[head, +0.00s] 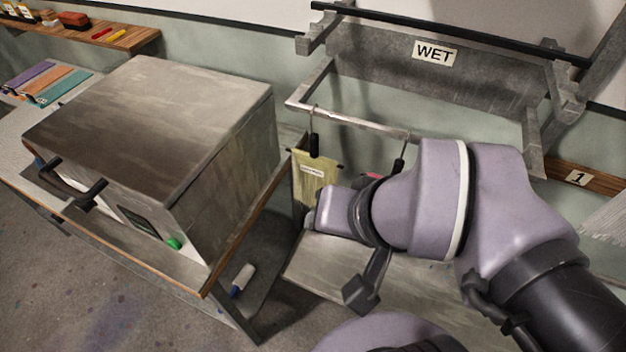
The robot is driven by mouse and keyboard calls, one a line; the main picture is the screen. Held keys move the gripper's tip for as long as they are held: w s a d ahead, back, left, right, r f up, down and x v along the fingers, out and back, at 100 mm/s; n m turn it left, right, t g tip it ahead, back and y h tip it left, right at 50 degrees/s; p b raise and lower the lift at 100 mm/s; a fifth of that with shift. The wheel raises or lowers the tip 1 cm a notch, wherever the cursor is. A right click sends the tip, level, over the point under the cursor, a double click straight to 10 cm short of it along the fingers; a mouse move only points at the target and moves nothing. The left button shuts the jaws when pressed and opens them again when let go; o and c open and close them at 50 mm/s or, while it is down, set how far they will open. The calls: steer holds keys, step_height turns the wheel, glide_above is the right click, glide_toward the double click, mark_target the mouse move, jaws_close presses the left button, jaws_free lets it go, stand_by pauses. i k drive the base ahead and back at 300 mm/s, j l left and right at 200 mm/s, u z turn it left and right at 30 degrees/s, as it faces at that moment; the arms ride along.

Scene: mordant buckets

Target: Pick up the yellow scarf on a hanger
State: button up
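The yellow scarf (308,180) is a pale yellow-green cloth with a small white label. It hangs from a dark hanger (314,146), hooked on the grey rail (350,121) under the WET sign. My arm covers part of the area to the right of the scarf. A dark part of my gripper (362,290) shows below my wrist, lower and to the right of the scarf, apart from it. Only one finger seems visible, so its opening is unclear. I see nothing held in it.
A second hanger (399,152) is on the same rail, with a bit of pink cloth (373,175) mostly behind my arm. A large metal box (150,130) stands on the bench close left of the scarf. A grey tray (318,262) lies below. A white bottle (243,277) sits under the bench.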

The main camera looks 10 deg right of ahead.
mark_target(311, 171)
steer(key=z, duration=2.75)
steer(key=k+j, duration=0.3)
steer(key=k, duration=0.25)
steer(key=k+j+u, duration=0.1)
steer(key=k+j, duration=0.2)
steer(key=k, duration=0.25)
steer(key=k+j, duration=0.3)
steer(key=k, duration=0.2)
steer(key=i+j+u, duration=0.15)
steer(key=i, duration=0.1)
